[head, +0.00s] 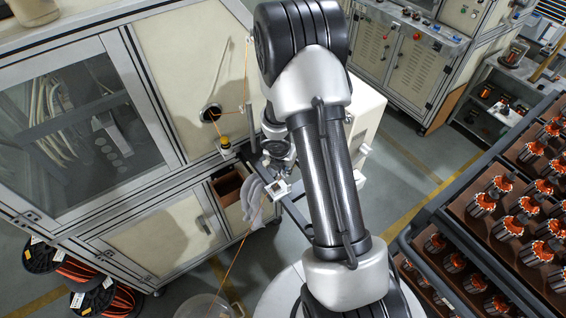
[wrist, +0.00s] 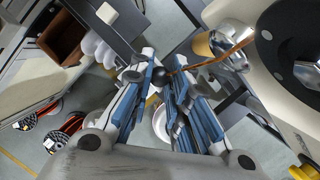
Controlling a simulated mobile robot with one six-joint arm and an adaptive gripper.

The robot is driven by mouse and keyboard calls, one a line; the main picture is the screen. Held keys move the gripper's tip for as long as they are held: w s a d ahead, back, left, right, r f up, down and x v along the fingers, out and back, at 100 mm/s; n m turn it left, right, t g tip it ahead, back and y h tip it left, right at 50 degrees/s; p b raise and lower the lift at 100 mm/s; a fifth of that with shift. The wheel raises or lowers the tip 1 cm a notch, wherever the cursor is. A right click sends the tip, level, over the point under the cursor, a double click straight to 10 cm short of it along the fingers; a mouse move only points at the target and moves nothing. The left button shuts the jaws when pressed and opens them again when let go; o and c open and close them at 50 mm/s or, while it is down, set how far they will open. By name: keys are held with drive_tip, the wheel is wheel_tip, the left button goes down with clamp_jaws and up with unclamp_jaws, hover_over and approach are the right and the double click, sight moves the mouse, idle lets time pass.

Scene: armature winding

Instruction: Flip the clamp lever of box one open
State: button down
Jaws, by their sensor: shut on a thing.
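My gripper (wrist: 158,80) is in the middle of the wrist view, its blue-padded fingers closed around a small dark knob (wrist: 160,75). The knob looks like the end of the clamp lever, but the fingers hide most of it. In the head view my gripper (head: 278,152) is at the front of the cream machine (head: 190,75), partly hidden by my own arm. A dark grey bar (head: 290,208) with a small pale block (head: 278,188) runs out beside it. I cannot tell from these frames which part is box one or how far the lever is tilted.
Orange wire (wrist: 215,58) passes close to the fingertips and a shiny round part (wrist: 228,45). Pale gloves (head: 252,203) hang beside the bar. A rack of copper-wound armatures (head: 500,200) stands at right. Wire spools (head: 95,295) lie at lower left. Open floor lies behind.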

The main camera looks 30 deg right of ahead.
idle(0.3)
drive_tip(key=c, duration=1.5)
unclamp_jaws()
drive_tip(key=v, duration=1.2)
drive_tip(key=shift+c, duration=0.2)
